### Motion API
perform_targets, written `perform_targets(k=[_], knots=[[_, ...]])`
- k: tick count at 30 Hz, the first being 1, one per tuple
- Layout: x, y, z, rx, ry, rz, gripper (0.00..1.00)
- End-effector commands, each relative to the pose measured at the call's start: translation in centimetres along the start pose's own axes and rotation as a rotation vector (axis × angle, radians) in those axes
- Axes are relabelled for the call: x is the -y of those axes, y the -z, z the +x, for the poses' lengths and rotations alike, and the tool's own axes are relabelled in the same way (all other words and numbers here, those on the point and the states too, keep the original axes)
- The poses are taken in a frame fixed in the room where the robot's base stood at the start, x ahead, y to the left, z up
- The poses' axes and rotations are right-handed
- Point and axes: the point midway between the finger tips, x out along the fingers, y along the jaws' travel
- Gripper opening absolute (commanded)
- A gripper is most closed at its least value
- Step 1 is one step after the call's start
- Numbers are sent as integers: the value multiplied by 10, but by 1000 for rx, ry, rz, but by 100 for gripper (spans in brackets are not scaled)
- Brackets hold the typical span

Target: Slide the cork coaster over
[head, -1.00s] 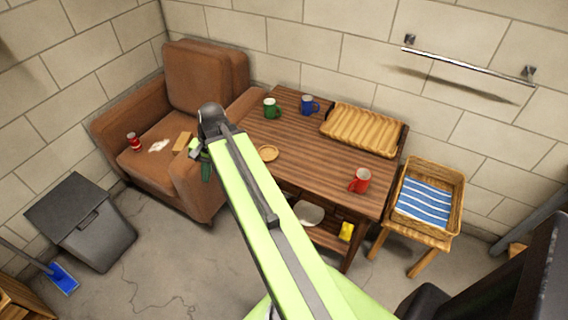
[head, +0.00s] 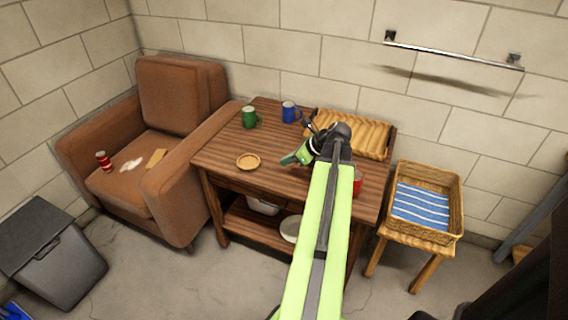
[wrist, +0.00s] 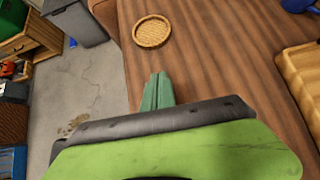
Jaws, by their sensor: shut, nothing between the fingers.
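The cork coaster (head: 248,162) is a round tan disc with a raised rim, lying flat on the wooden table (head: 215,160) near its left front part. It also shows in the wrist view (wrist: 152,31), near the table's edge and ahead of my fingertips. My gripper (head: 288,160) is shut and empty over the table, to the right of the coaster and apart from it. In the wrist view my green fingers (wrist: 157,90) are together and point toward the coaster, with bare wood between. My exact height above the table is hard to tell.
A green mug (head: 250,117) and a blue mug (head: 290,112) stand at the back. A slatted wooden tray (head: 370,136) lies at the back right. A red mug (head: 357,182) is partly hidden by my arm. The table around the coaster is clear.

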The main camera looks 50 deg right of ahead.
Motion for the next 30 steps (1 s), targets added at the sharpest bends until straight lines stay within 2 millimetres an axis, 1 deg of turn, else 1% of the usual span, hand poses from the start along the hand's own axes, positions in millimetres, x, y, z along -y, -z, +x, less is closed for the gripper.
perform_targets(k=[1,9,12,16,21,30], knots=[[0,6,19,0,-1,-3,0],[0,6,77,-1,-2,-3,0],[1,-12,84,-1,-1,-5,0],[0,-23,94,-1,-1,-4,0],[0,-28,99,-1,0,-3,0],[1,-28,99,-1,2,-2,0]])
